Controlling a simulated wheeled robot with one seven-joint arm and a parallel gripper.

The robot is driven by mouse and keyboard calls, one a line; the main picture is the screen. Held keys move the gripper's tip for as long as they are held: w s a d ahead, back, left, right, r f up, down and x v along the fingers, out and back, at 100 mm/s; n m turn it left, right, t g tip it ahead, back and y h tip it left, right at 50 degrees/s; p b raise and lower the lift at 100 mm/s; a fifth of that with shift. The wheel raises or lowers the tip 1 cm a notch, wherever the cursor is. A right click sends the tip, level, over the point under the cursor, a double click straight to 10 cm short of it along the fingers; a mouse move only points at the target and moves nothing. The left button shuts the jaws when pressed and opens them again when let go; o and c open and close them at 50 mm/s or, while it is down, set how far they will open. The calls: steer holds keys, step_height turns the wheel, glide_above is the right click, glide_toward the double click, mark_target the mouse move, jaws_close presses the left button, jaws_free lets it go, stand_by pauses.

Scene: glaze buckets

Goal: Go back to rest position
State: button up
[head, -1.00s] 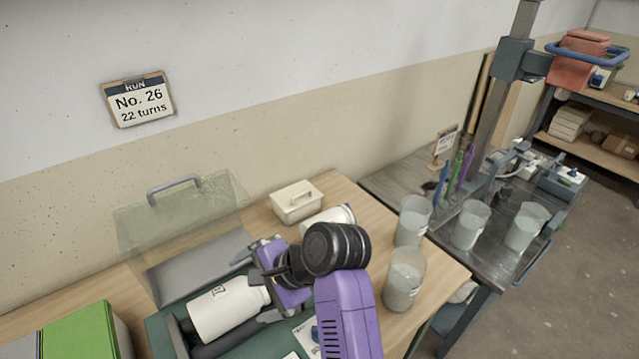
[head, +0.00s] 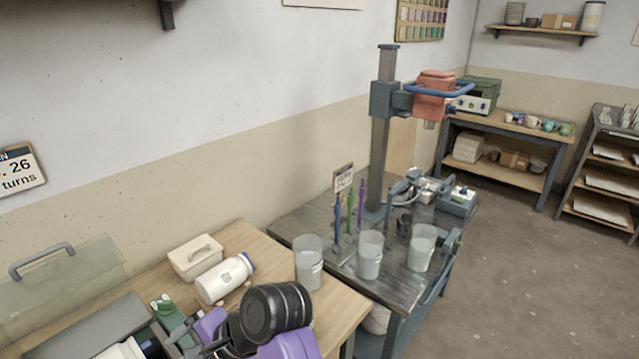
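My gripper (head: 208,330) is low in the head view, over the left wooden table, at the lower edge of the picture. Its purple body shows left of my black wrist, but the fingers are partly cut off and hidden, so I cannot tell their opening. A white jar (head: 225,278) with a blue end lies on its side on the table behind the gripper. Another white jar (head: 125,349) is cut off by the bottom edge, left of the gripper.
Three translucent buckets (head: 308,262), (head: 370,254), (head: 423,247) stand in a row at the right. A mixer stand (head: 380,140) rises behind. Open floor (head: 520,270) lies right.

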steer(key=w+d+r+n+t+y, duration=0.1)
steer(key=w+d+r+n+t, duration=0.15)
steer(key=w+r+t, duration=0.45)
steer(key=s+d+f+n+t+h, duration=0.1)
steer(key=d+f+n+t, duration=0.15)
steer(key=d, duration=0.65)
steer(key=s+d+f+n+t+h, duration=0.1)
steer(key=s+d+f+t, duration=0.2)
steer(key=d, duration=0.6)
steer(key=s+d+h, duration=0.2)
steer(key=s+d, duration=0.5)
steer(key=s, duration=0.4)
steer(key=s+d+t+h+b, duration=0.1)
steer(key=s+d+h, duration=0.1)
steer(key=s+d, duration=0.5)
steer(key=s+d+h, duration=0.3)
steer(key=s+d, duration=0.4)
steer(key=s, duration=0.9)
steer(key=shift+s+d+n+b, duration=0.25)
steer(key=shift+s+n+b, duration=0.05)
steer(key=shift+f+t, duration=0.1)
steer(key=shift+t, duration=0.15)
